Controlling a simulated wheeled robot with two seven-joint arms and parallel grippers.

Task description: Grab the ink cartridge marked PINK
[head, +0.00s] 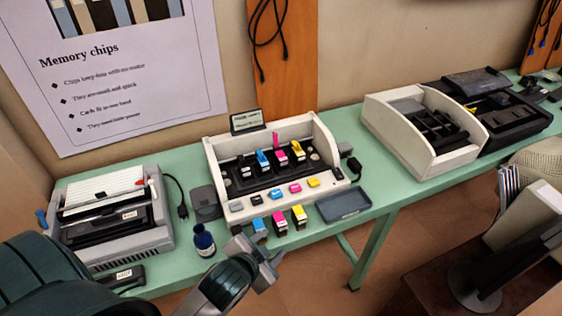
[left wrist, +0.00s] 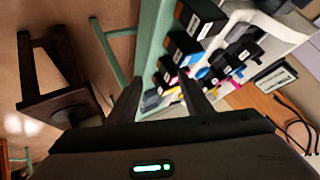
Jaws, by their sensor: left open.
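The pink-faced ink cartridge (head: 280,222) stands on the green table in front of the open printer, between a blue one (head: 260,227) and a yellow one (head: 299,216). Their label text is too small to read. Another pink cartridge (head: 281,155) sits inside the printer. My left gripper (head: 264,260) is open and empty, in front of and below the standing row, apart from it. In the left wrist view, several dark cartridges (left wrist: 183,48) show beyond the open fingers (left wrist: 161,96). My right gripper is out of view.
The open printer (head: 235,207) stands behind the row. A dark blue bottle (head: 203,241) is left of my gripper, and a shallow grey tray (head: 343,204) is right of the cartridges. Another printer (head: 105,216) stands at left.

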